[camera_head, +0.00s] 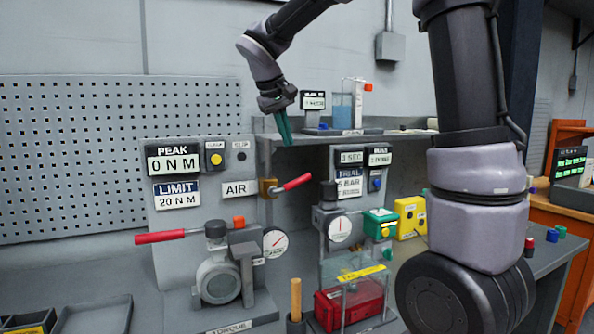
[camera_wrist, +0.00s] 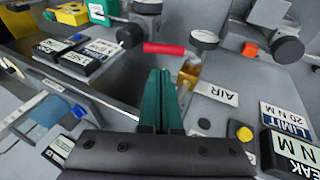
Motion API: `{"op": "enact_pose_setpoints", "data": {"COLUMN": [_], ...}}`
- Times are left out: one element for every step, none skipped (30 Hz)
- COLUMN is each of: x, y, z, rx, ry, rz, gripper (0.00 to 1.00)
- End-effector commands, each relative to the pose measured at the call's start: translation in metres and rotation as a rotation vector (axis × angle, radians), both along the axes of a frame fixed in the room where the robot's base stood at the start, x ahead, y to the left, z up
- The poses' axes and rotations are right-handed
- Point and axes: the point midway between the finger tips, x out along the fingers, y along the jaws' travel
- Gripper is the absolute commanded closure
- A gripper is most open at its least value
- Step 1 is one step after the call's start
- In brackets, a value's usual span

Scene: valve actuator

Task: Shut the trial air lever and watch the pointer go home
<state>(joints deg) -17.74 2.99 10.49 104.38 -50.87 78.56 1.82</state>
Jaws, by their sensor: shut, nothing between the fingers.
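The air lever has a red handle (camera_head: 297,182) on a brass body (camera_head: 268,188), right of the AIR label (camera_head: 240,189). Its handle points right and slightly up. In the wrist view the red handle (camera_wrist: 165,49) lies just beyond my fingertips. My gripper (camera_head: 286,138) has teal fingers pointing down, shut and empty, above the lever and apart from it in the head view. The fingers also show in the wrist view (camera_wrist: 161,78). A round dial (camera_head: 339,230) under the TRIAL sign (camera_head: 349,182) has a red pointer standing near upright. Another dial (camera_head: 275,243) has a slanted pointer.
A shelf (camera_head: 345,136) with a beaker and small display lies behind my gripper. Green (camera_head: 380,223) and yellow (camera_head: 410,216) boxes stand right of the trial dial.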

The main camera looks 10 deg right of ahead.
Motion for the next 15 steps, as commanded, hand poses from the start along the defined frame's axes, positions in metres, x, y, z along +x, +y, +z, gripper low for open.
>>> {"op": "enact_pose_setpoints", "data": {"x": [0.003, 0.005, 0.008, 0.011, 0.012, 0.015, 0.018, 0.02, 0.022, 0.023, 0.025, 0.027, 0.029, 0.03, 0.031], "y": [-0.004, -0.006, -0.009, -0.011, -0.013, -0.016, -0.018, -0.02, -0.022, -0.024, -0.025, -0.027, -0.028, -0.029, -0.031], "z": [-0.011, -0.017, -0.025, -0.031, -0.037, -0.045, -0.05, -0.056, -0.063, -0.067, -0.072, -0.077, -0.081, -0.084, -0.088], "rx": [-0.002, -0.002, -0.002, -0.002, -0.002, -0.001, -0.001, -0.001, 0.0, 0.0, 0.0, 0.0, 0.0, 0.0, 0.0], "ry": [0.004, 0.005, 0.005, 0.005, 0.007, 0.006, 0.006, 0.006, 0.006, 0.006, 0.006, 0.006, 0.005, 0.005, 0.005], "rz": [-0.002, -0.002, -0.002, -0.003, -0.002, -0.003, -0.004, -0.003, -0.002, -0.003, -0.002, -0.001, -0.002, -0.002, -0.002], "gripper": [1.0, 1.0, 1.0, 1.0, 1.0, 1.0, 1.0, 1.0, 1.0, 1.0, 1.0, 1.0, 1.0, 1.0, 1.0]}}
